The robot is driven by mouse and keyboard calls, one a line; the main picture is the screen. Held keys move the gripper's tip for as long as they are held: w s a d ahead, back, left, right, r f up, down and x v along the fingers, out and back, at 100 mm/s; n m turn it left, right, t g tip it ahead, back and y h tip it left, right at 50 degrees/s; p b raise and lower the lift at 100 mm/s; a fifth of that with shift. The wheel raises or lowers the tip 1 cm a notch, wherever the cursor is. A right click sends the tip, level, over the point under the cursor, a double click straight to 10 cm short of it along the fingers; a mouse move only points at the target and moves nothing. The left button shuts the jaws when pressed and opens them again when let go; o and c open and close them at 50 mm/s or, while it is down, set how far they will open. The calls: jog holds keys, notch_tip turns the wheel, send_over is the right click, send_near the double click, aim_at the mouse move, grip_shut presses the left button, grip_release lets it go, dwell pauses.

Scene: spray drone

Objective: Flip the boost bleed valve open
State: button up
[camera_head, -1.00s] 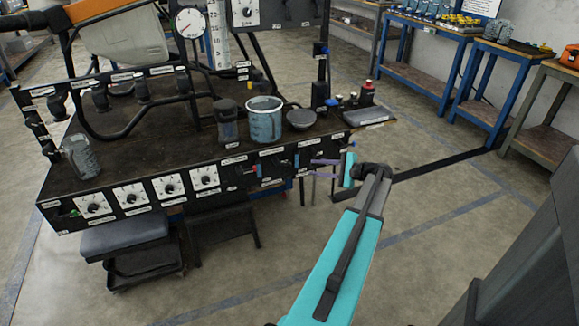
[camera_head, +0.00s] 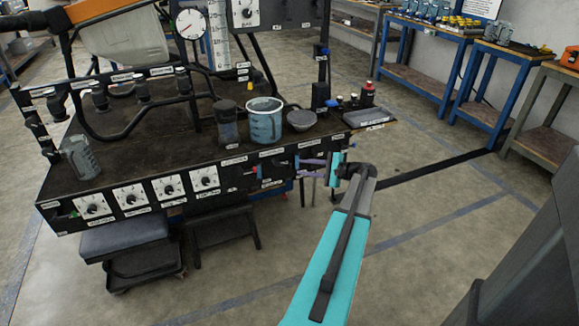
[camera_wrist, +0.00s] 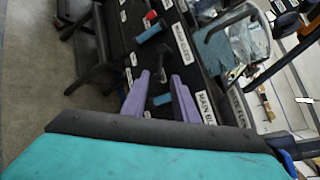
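My gripper (camera_head: 303,167) is in front of the bench's front panel, right of its middle. Its two purple fingers (camera_wrist: 161,76) are apart, with no object clamped between them. A blue lever (camera_wrist: 161,99) shows in the gap in the wrist view, near a label that seems to begin "MAIN BL". Another blue lever (camera_wrist: 152,32) lies beyond the fingertips, beside a label (camera_wrist: 182,43) that seems to read "BOOST BLEED". This lever also shows in the head view (camera_head: 272,183), left of my fingers. Contact between fingers and panel cannot be told.
White-faced dials (camera_head: 170,185) line the panel's left. A stool (camera_head: 125,235) stands below.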

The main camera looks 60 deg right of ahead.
aim_at(286, 165)
jog(key=x, duration=0.8)
jog(key=shift+b, duration=0.3)
grip_shut()
